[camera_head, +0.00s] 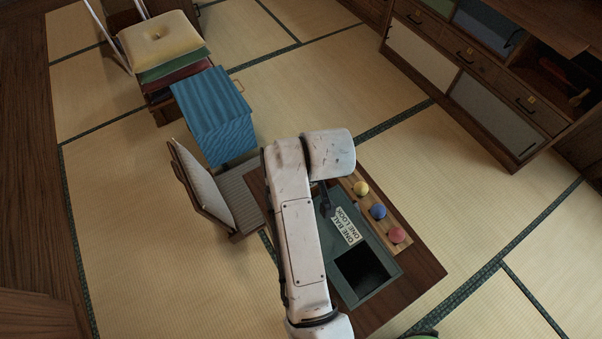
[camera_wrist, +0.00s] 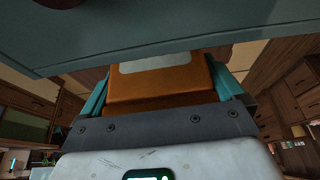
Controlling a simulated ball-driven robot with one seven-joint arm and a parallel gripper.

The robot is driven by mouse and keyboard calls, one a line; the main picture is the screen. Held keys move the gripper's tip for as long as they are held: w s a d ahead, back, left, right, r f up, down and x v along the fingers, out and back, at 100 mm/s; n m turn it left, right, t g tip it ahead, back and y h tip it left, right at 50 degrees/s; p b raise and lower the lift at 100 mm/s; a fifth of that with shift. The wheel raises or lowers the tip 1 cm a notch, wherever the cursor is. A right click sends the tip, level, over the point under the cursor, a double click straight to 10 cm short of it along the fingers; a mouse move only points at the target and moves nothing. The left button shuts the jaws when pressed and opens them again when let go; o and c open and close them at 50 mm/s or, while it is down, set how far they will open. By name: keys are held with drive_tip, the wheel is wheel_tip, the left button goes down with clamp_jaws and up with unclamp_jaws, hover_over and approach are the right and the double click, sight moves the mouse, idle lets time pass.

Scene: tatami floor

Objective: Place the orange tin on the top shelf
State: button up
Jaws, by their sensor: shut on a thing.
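The orange tin (camera_wrist: 155,88), with a pale label patch, shows in the wrist view between the two teal fingers of my gripper (camera_wrist: 160,78). My gripper is shut on it. A teal surface (camera_wrist: 150,30) crosses the top of the wrist view, close to the tin; I cannot tell whether they touch. In the head view my arm hides the tin and most of my gripper, above a grey-green box (camera_head: 383,284) on a low wooden table (camera_head: 420,262). The wooden cabinet (camera_head: 480,115) at upper right has an open compartment (camera_head: 560,85). I cannot tell which shelf is the top one.
Yellow (camera_head: 361,188), blue (camera_head: 378,211) and red (camera_head: 397,235) balls sit on a wooden strip. A legless chair (camera_head: 205,190), a blue cloth-covered block (camera_head: 215,115) and stacked cushions (camera_head: 160,38) stand left. Tatami between table and cabinet is clear.

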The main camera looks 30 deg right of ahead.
drive_tip(key=shift+f, duration=0.45)
drive_tip(key=shift+f, duration=0.1)
drive_tip(key=o, duration=0.8)
drive_tip(key=shift+f, duration=0.1)
drive_tip(key=shift+o, duration=0.6)
drive_tip(key=shift+r, duration=0.2)
